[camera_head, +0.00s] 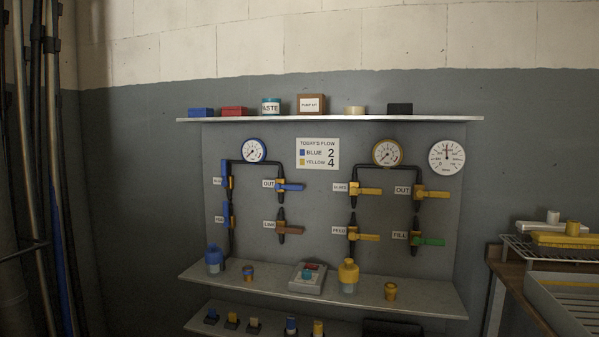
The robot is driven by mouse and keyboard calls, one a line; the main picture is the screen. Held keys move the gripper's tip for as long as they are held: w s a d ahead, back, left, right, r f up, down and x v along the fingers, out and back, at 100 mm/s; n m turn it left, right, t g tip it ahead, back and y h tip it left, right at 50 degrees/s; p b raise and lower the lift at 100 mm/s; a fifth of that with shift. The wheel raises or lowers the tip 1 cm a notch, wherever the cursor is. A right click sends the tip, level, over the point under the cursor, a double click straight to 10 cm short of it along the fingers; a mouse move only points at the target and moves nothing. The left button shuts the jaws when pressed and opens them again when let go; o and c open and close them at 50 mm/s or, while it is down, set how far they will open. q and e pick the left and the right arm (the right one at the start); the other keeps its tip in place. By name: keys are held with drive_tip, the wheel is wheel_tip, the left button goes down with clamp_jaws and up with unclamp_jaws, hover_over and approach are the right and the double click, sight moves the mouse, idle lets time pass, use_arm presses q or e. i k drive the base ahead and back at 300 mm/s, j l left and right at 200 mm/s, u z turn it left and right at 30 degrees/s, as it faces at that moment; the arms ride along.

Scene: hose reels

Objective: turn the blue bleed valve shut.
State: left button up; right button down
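A grey wall panel carries pipes and lever valves. On its left side, an upper blue lever (226,176) and a lower blue lever (228,215) both stand upright along the pipe. Their small labels are too blurred to read, so I cannot tell which one is the bleed valve. A third blue lever (291,187), labelled OUT, points sideways to the right. The blue-rimmed gauge (254,151) above has a dial too small to read. Neither of my grippers is in view.
Yellow levers (369,191), a brown lever (291,230) and a green lever (430,241) share the panel. A lower shelf (325,299) with bottles juts out below. A sign (318,153) reads blue 2, yellow 4. A bench with a tray (577,300) stands right.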

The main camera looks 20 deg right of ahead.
sight(223, 167)
drive_tip(key=i+l+z, duration=0.2)
drive_tip(key=i+j+z, duration=0.1)
drive_tip(key=i+j, duration=0.2)
drive_tip(key=i, duration=0.2)
drive_tip(key=i+j+z, duration=0.1)
drive_tip(key=i+j, duration=0.25)
drive_tip(key=i, duration=0.1)
